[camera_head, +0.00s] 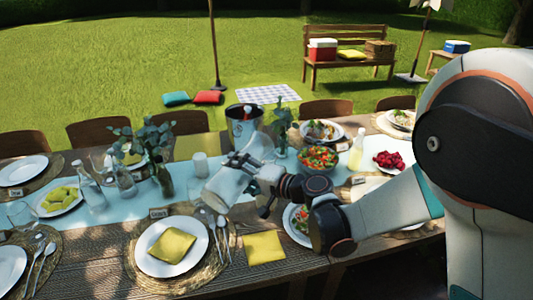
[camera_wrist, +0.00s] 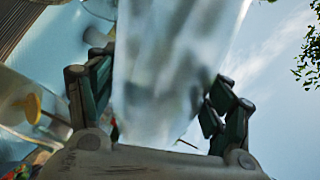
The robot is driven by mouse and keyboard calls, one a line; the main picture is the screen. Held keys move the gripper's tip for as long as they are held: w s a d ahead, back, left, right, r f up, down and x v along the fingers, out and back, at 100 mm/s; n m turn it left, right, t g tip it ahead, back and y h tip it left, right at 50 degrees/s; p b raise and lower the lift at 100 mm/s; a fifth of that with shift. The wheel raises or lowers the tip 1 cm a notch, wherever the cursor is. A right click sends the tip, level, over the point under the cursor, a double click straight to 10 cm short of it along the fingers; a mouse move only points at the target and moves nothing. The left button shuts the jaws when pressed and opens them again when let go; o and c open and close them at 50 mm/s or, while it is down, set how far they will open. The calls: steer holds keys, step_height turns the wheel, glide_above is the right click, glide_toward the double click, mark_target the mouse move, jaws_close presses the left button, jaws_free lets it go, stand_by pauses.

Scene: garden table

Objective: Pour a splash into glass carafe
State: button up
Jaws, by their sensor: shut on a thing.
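My gripper (camera_head: 245,167) is shut on a large translucent, frosted-looking vessel (camera_head: 225,186), held tilted above the table's middle. In the wrist view the vessel (camera_wrist: 170,65) fills the space between my dark finger pads (camera_wrist: 160,105); its contents cannot be made out. Clear glass bottle-like vessels stand left of my gripper on the pale blue runner: one (camera_head: 90,191) near the yellow fruit plate and one (camera_head: 125,181) near the greenery. I cannot tell for sure which is the glass carafe. No liquid stream is visible.
A dark green vase (camera_head: 163,179), a white candle (camera_head: 200,164) and a metal bucket (camera_head: 243,126) stand close by. A plate with a yellow napkin (camera_head: 171,246) lies in front.

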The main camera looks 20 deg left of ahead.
steer(key=shift+w+d+r+m, duration=0.1)
steer(key=shift+w+r+m, duration=0.1)
steer(key=shift+w+m, duration=0.1)
steer(key=shift+w+r+m+g+p, duration=0.2)
steer(key=shift+r+m+g+p, duration=0.2)
steer(key=shift+r+m+p, duration=0.65)
stand_by(1.7)
steer(key=shift+s+f+n+b, duration=0.15)
steer(key=shift+f+n+b, duration=0.4)
steer(key=shift+f+b, duration=0.1)
steer(key=shift+s+f+n+b, duration=0.15)
steer(key=shift+f+n+b, duration=0.35)
steer(key=shift+f+b, duration=0.1)
steer(key=shift+s+a+f+n+t, duration=0.2)
steer(key=shift+s+n+t, duration=0.35)
steer(key=shift+n, duration=0.25)
steer(key=f+n+b, duration=0.2)
steer(key=f+b, duration=0.1)
steer(key=f+t+b, duration=0.1)
steer(key=b, duration=0.1)
steer(key=shift+w+d+f+n, duration=0.1)
steer(key=shift+w+f+n, duration=0.25)
steer(key=shift+w+n, duration=0.05)
step_height(320, 180, down, 8)
steer(key=w+n+t+y, duration=0.1)
steer(key=w+n+t, duration=0.1)
steer(key=n, duration=0.7)
steer(key=shift+d+f+n, duration=0.2)
steer(key=shift+d+n, duration=0.05)
steer(key=shift+n, duration=0.15)
